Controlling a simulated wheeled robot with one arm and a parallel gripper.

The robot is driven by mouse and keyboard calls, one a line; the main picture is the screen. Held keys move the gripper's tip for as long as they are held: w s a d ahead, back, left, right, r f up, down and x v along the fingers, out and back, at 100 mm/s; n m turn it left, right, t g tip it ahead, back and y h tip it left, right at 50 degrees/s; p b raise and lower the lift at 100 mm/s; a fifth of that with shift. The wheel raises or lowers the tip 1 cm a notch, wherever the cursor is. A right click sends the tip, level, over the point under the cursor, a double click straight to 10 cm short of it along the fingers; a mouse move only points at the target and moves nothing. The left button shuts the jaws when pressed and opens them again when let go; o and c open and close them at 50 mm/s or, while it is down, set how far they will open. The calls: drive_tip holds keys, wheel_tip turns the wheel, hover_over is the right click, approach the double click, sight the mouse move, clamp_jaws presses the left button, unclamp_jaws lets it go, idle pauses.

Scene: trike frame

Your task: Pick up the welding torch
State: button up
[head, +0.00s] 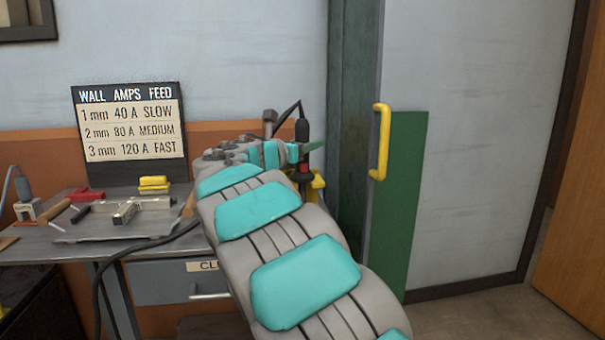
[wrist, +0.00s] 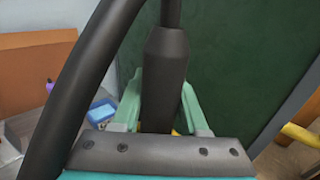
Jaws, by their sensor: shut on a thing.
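The welding torch (head: 302,132) is a dark, upright handle with a black cable at its top. It stands at the right end of the workbench in the head view, by a yellow holder (head: 318,186). In the wrist view the torch (wrist: 164,75) is a black tapered body between the two green fingers. My gripper (wrist: 163,108) is shut on it. In the head view the gripper (head: 303,150) is at the torch, partly covered by my arm. The torch's lower end is hidden in the wrist view.
A green panel (head: 405,205) and yellow handle (head: 381,142) are close on the right. The black cable (wrist: 75,95) loops near my wrist.

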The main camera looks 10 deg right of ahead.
clamp_jaws()
drive_tip(key=shift+r, duration=0.15)
